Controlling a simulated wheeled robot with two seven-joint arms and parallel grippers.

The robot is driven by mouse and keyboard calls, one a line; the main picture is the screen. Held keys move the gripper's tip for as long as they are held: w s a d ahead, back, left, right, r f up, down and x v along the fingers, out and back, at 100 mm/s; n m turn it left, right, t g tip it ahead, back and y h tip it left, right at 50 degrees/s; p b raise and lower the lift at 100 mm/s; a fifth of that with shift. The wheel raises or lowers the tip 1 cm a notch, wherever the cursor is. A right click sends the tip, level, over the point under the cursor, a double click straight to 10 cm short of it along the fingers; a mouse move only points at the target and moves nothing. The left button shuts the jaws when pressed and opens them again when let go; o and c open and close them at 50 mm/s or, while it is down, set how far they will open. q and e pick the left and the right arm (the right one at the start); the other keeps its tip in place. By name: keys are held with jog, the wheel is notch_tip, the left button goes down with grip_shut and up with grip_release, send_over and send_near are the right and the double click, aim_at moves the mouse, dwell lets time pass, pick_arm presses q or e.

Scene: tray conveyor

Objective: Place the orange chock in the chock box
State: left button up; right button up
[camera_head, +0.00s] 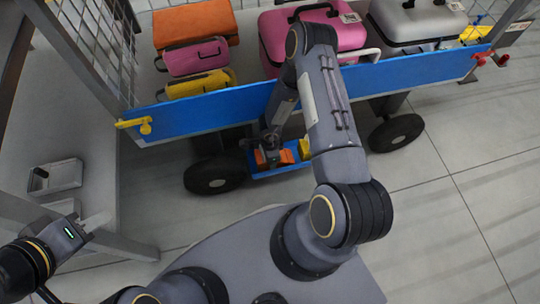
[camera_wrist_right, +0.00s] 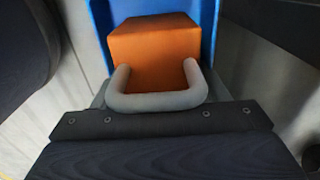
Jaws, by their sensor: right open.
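The orange chock (camera_wrist_right: 155,45) sits between the blue walls of the chock box (camera_wrist_right: 100,25) in the right wrist view, with a grey U-shaped handle on its near face. In the head view the blue chock box (camera_head: 278,174) is low below the cart's side, with orange (camera_head: 286,156) showing inside. My right gripper (camera_head: 268,146) reaches down over the box and partly hides its contents. It is open, close to the chock; contact cannot be told. My left gripper (camera_head: 80,214) is at the lower left, its fingers apart and empty, far from the box.
The cart's blue side panel (camera_head: 210,108) stands above the box, with wheels (camera_head: 214,174) on either side. Suitcases, including a pink one (camera_head: 270,40), fill the cart. A grey tray (camera_head: 55,177) lies on the surface at left. The floor at right is clear.

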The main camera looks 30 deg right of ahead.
notch_tip(320, 180, up, 8)
jog(key=p, duration=0.4)
jog(key=shift+f, duration=0.15)
dwell(0.3)
